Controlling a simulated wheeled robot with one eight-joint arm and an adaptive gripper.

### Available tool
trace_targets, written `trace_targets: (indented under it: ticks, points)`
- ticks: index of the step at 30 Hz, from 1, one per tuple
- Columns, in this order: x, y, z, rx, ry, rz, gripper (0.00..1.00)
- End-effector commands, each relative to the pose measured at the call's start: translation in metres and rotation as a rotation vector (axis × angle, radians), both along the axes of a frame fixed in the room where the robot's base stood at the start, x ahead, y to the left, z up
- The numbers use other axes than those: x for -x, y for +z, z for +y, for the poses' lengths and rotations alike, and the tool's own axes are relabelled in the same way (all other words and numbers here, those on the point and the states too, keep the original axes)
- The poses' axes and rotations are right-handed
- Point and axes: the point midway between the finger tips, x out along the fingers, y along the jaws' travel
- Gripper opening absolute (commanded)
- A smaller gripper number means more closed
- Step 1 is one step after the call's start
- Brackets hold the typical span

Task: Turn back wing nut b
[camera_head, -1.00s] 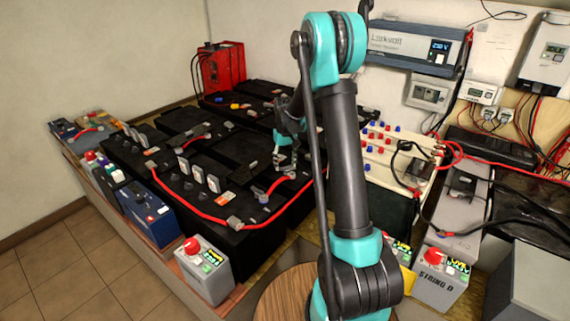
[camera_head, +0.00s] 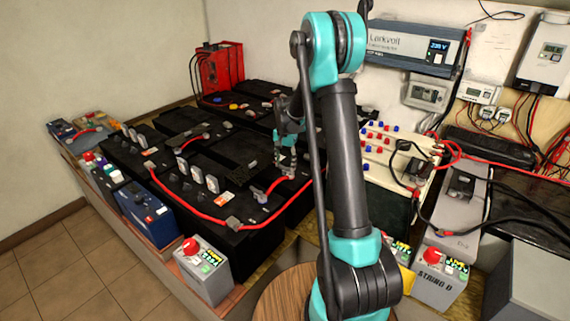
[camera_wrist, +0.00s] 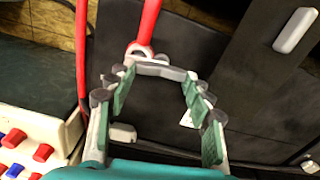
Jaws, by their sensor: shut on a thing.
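My gripper (camera_head: 287,160) is low over the near right black battery in the head view, partly behind my arm. In the wrist view, my gripper (camera_wrist: 163,80) has its two green-padded fingers on either side of a grey metal wing nut (camera_wrist: 160,70), whose ends lie at the fingertips. The fingers are shut on it. A red cable (camera_wrist: 148,20) ends in a ring lug (camera_wrist: 139,50) right beside the nut. No letter shows on the nut. In the head view the nut is hidden by my gripper.
Black batteries (camera_head: 215,150) with red cables and upright grey pieces fill the bench. A cream block with red and blue knobs (camera_wrist: 40,125) lies close by in the wrist view. A grey box with a red knob (camera_head: 203,270) stands at the front. A red charger (camera_head: 220,68) stands behind.

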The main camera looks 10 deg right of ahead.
Motion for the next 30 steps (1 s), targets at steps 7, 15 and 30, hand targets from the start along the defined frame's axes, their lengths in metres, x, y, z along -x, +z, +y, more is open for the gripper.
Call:
trace_targets:
  ticks: [7,15,30]
  points:
    - [0.0000,0.0002,-0.0004,0.000,-0.093,-0.001,0.22]
    - [0.0000,0.0002,-0.0005,0.000,-0.124,-0.001,0.22]
    - [0.0002,0.0001,-0.0005,-0.001,-0.124,-0.001,0.72]
